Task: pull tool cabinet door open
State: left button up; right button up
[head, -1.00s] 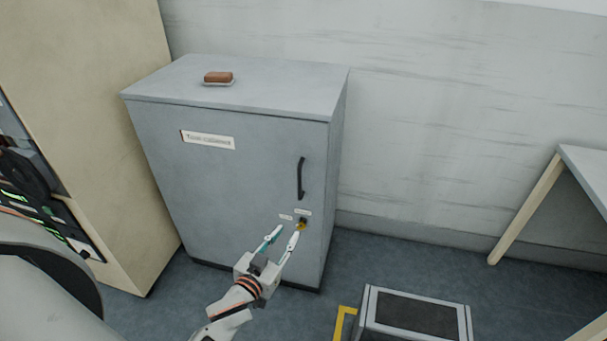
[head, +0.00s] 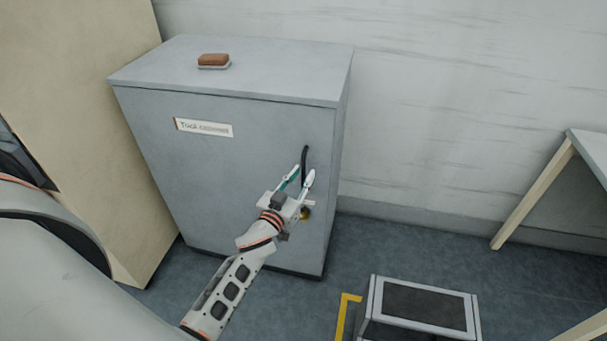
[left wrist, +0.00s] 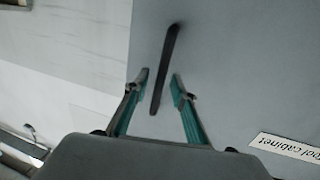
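The grey tool cabinet (head: 215,170) stands against the wall with its door shut, and a label (head: 203,128) is on the door. Its black vertical handle (head: 304,163) is near the door's right edge; it also shows in the left wrist view (left wrist: 167,62). My left gripper (head: 301,178) is open at the handle's lower part. In the left wrist view, the handle's lower end lies between the two spread fingertips (left wrist: 160,85), with gaps on both sides. A yellow key or knob (head: 305,214) below the handle is partly hidden by my gripper. My right gripper is not in view.
A brown block on a small dish (head: 213,61) sits on the cabinet top. A tall beige cabinet (head: 85,110) stands close on the left. A grey box with a dark top (head: 424,308) is on the floor at front right. A table (head: 590,160) stands at far right.

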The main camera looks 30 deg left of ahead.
pick_arm(q)
jog(key=shift+w, duration=0.7)
grip_shut()
jog(key=shift+s, duration=0.15)
